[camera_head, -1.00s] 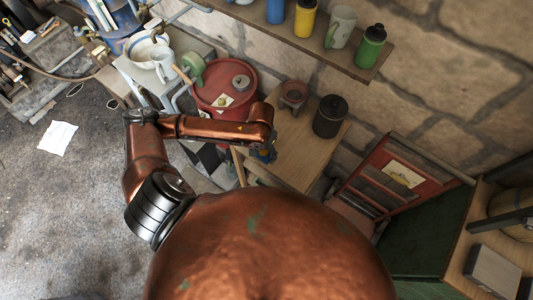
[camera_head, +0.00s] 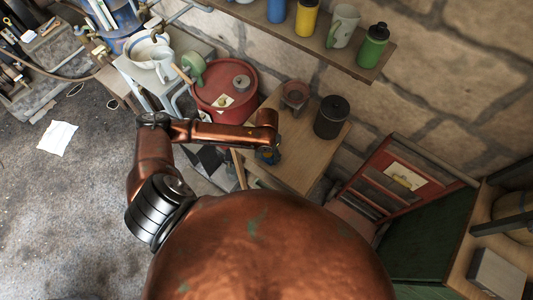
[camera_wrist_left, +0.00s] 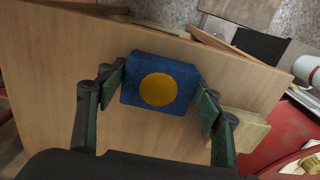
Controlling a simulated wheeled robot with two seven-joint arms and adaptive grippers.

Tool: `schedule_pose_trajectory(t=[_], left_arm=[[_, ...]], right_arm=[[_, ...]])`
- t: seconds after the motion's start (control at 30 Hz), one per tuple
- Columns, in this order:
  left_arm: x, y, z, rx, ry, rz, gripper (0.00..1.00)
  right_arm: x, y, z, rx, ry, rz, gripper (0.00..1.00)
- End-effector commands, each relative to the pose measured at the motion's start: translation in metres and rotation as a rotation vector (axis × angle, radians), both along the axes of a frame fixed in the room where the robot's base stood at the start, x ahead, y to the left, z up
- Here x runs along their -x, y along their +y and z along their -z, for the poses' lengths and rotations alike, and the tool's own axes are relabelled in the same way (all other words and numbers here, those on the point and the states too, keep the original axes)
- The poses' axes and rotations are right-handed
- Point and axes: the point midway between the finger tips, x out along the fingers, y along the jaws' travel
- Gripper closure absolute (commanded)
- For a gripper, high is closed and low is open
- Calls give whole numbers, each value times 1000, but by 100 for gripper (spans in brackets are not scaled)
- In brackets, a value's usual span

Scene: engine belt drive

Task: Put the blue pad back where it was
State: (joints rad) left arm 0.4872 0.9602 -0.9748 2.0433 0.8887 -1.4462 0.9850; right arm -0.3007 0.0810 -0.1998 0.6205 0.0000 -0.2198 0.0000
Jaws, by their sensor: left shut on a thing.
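The blue pad (camera_wrist_left: 131,85), a small block with a yellow disc on its face, sits between the fingers of my left gripper (camera_wrist_left: 160,88) in the left wrist view. The gripper is shut on it. The pad is over the light wooden table (camera_wrist_left: 60,75), close to the table's edge; I cannot tell whether it touches the wood. In the head view my left gripper (camera_head: 268,156) points down over the wooden table (camera_head: 312,158), mostly hidden below the arm. My right gripper is not in view.
A beige block (camera_wrist_left: 238,129) lies beside the right finger. On the table stand a dark lidded canister (camera_head: 331,117) and a small reddish pot (camera_head: 295,96). A red drum (camera_head: 228,88) stands left of the table. A wall shelf (camera_head: 350,66) holds bottles and a mug.

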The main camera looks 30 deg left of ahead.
Motion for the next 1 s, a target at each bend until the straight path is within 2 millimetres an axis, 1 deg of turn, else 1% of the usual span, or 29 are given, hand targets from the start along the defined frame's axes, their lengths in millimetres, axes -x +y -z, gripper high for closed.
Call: schedule_pose_trajectory(t=[0.03, 0.27, 0.5, 0.6, 0.67, 0.77, 1.0], left_arm=[[0, 0, 0, 0, 0, 0, 37], [0, 0, 0, 0, 1, 0, 22], [0, 0, 0, 0, 1, 0, 22], [0, 0, -3, 0, 0, 1, 22], [0, 0, -10, 1, 0, 1, 22], [0, 0, -27, -1, -2, 1, 22], [0, 0, -79, 1, -3, 1, 22]], right_arm=[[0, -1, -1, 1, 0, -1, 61], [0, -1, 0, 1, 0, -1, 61], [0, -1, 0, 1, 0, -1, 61], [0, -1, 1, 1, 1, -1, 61], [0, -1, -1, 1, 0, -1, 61], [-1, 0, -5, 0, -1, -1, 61], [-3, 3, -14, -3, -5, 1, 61]])
